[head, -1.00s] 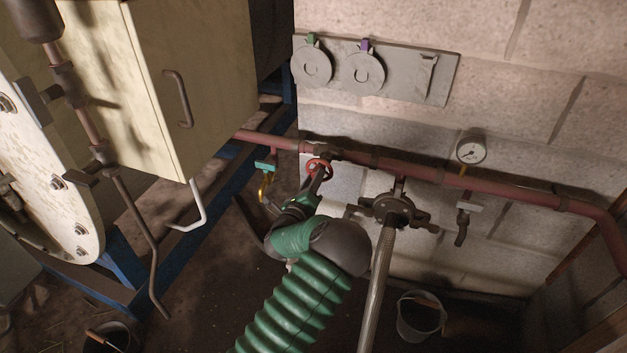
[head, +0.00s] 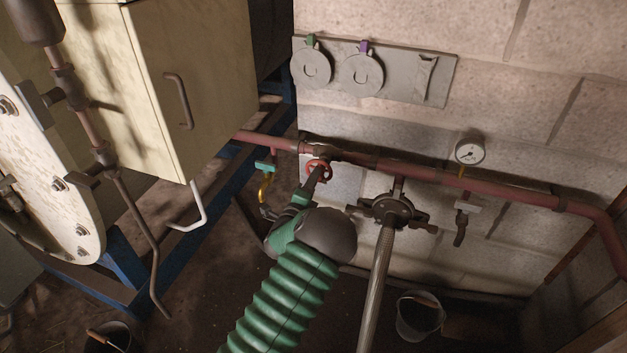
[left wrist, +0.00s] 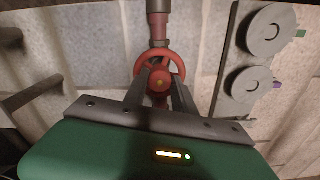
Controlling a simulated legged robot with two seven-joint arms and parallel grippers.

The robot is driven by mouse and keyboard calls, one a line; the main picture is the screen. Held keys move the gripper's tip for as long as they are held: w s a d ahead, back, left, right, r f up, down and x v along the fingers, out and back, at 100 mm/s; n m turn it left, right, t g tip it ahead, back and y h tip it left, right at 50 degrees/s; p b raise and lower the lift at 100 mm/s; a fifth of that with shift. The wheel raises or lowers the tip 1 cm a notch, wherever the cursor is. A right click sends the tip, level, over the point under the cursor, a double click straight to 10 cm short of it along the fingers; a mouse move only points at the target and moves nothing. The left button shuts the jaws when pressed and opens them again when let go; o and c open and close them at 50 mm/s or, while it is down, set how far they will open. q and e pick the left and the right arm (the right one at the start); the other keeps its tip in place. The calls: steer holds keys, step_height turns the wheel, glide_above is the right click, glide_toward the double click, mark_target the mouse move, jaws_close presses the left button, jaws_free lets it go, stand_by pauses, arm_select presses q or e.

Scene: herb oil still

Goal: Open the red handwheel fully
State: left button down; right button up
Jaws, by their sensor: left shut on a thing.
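The red handwheel (head: 320,170) sits on the pipe at the wall, in the middle of the head view. It also shows in the left wrist view (left wrist: 148,63) as a red ring with a yellowish centre. My left gripper (head: 314,182) reaches up to it from below. In the left wrist view the two dark fingers of my left gripper (left wrist: 160,84) are at the wheel, shut on it. The fingers hide the lower part of the rim. My right gripper does not show.
A red pipe (head: 450,183) runs along the block wall. A dark valve body with a hose (head: 391,211) hangs right of the handwheel, with a gauge (head: 470,151) further right. A plate with discs (head: 373,70) is above. A bucket (head: 420,317) stands on the floor.

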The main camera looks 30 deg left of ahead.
arm_select(q)
steer(key=m+p, duration=0.1)
steer(key=m, duration=0.7)
steer(key=m+p, duration=0.1)
steer(key=m, duration=0.7)
steer(key=m+p, duration=0.2)
steer(key=m, duration=0.5)
steer(key=shift+s+d+f+m, duration=0.1)
steer(key=shift+d+f+m, duration=0.2)
steer(key=shift+d+m, duration=0.1)
stand_by(2.0)
stand_by(0.5)
